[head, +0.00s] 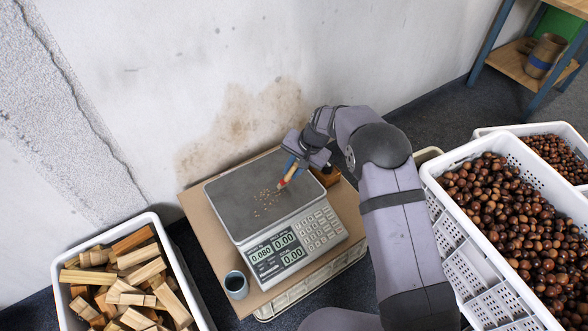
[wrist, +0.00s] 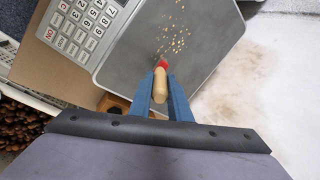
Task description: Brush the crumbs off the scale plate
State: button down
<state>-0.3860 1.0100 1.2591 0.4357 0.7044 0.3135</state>
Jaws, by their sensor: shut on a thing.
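The scale (head: 270,212) has a flat grey plate and a keypad and lit displays, one reading 0.080. Tan crumbs (head: 267,200) lie scattered around the middle of the plate; they also show in the wrist view (wrist: 180,38). My gripper (head: 293,171) is over the plate's right part, shut on a brush with a pale wooden handle (wrist: 160,85). Its red part (wrist: 162,65) points at the plate, close to the crumbs. The bristle tip is too small to tell whether it touches the plate.
The scale stands on a brown board (head: 207,232) with a dark cup (head: 236,284) at its front left. A small wooden box (head: 327,176) is right of the plate. A crate of wood pieces (head: 62,290) stands left, crates of chestnuts (head: 482,278) right. A stained wall (head: 240,120) is behind.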

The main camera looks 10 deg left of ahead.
jog(key=shift+s+a+p, duration=0.4)
jog(key=shift+s+a, duration=0.8)
jog(key=shift+s+a+f+p, duration=0.1)
jog(key=shift+s+a+p, duration=0.35)
jog(key=shift+s+a, duration=0.7)
jog(key=shift+s+a+p, duration=0.55)
jog(key=shift+s+a, duration=0.6)
jog(key=shift+s, duration=0.1)
jog(key=shift+a, duration=0.1)
jog(key=shift+s+a+p, duration=0.45)
jog(key=shift+s+a, duration=0.7)
jog(key=shift+w+a, duration=0.1)
